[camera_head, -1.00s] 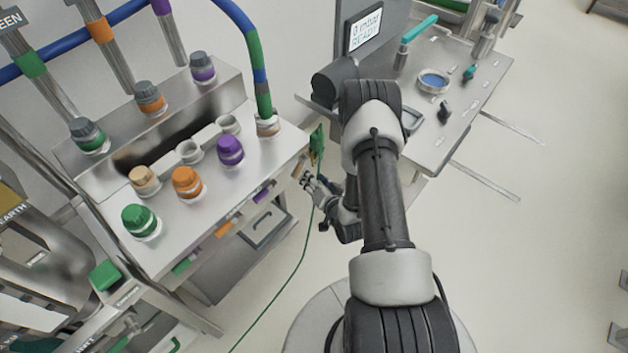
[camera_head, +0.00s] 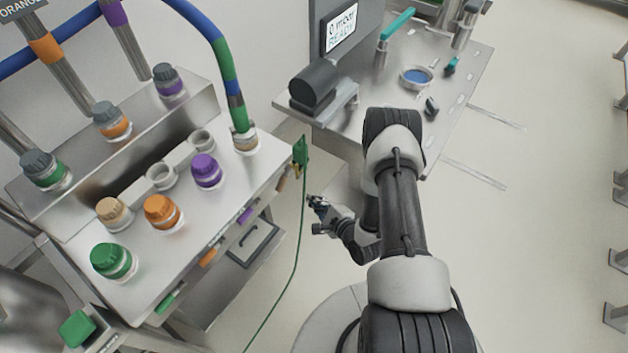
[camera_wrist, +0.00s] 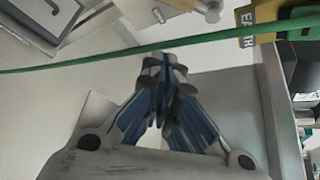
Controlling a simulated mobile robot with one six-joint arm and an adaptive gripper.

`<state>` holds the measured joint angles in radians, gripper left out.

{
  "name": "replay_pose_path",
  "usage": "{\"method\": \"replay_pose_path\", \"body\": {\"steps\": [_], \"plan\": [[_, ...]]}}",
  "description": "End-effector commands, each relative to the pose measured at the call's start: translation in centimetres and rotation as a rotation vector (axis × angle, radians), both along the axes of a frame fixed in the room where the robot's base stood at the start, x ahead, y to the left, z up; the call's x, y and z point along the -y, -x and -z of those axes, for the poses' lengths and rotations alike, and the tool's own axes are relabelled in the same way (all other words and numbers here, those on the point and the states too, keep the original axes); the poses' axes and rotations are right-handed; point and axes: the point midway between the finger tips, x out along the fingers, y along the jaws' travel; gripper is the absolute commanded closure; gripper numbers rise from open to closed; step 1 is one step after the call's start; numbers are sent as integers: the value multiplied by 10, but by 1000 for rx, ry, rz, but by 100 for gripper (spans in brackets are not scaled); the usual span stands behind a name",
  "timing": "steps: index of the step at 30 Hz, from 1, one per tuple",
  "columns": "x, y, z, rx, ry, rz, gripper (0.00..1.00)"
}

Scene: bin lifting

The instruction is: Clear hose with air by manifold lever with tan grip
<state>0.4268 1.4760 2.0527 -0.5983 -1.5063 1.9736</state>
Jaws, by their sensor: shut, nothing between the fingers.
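The lever with the tan grip (camera_head: 282,182) is at the right end of the row of levers on the manifold bench's front edge. My gripper (camera_head: 314,203) is to its right and slightly lower in the picture, apart from it. In the wrist view my gripper (camera_wrist: 163,72) has its fingertips together, with nothing between them. A tan piece (camera_wrist: 178,4), probably the grip, shows at the wrist view's top edge. The blue hose with a green section (camera_head: 226,70) runs down into a port (camera_head: 245,141) at the bench's back right.
A green clamp (camera_head: 301,152) hangs at the bench corner, with a thin green cable (camera_head: 297,250) beside my gripper; the cable crosses the wrist view (camera_wrist: 110,60). Purple (camera_head: 245,216) and orange (camera_head: 208,257) grips sit further left. A side table (camera_head: 350,118) with a screen stands behind.

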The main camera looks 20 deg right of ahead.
Motion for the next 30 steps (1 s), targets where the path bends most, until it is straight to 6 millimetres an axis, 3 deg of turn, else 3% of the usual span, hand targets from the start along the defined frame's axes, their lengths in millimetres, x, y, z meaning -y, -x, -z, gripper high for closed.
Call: {"method": "replay_pose_path", "body": {"steps": [8,21,30], "plan": [[-11,-10,10,-19,-96,15,100],[-30,-91,44,-17,-94,16,100],[-53,-80,14,-19,-94,17,100]]}}
